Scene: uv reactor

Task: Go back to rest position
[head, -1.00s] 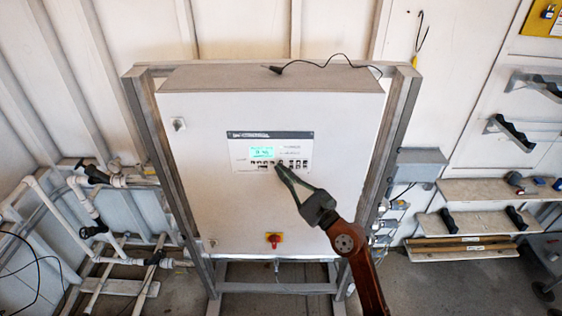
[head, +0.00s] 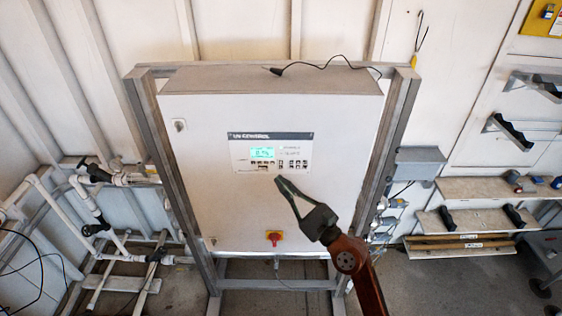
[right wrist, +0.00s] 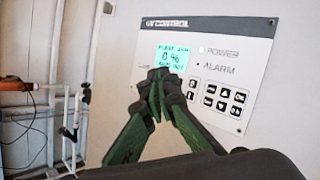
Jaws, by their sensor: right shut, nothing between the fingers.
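My right gripper (head: 280,182) is shut and empty in front of the UV control cabinet, just below its control panel (head: 271,152). In the right wrist view its green fingers (right wrist: 160,76) meet at the tips, in front of the panel, and hide part of the buttons. The panel has a lit green screen (right wrist: 173,55) with dark text, POWER and ALARM labels and several black buttons (right wrist: 222,95). I cannot tell from the frames how large the gap between fingertips and panel is. My left gripper is not in view.
The white cabinet (head: 200,205) hangs on a grey metal frame (head: 402,110), with a red-yellow switch (head: 273,239) low on its front. White pipes (head: 40,190) stand at the left. Shelves (head: 490,188) line the right wall. A black cable (head: 325,62) lies on the cabinet top.

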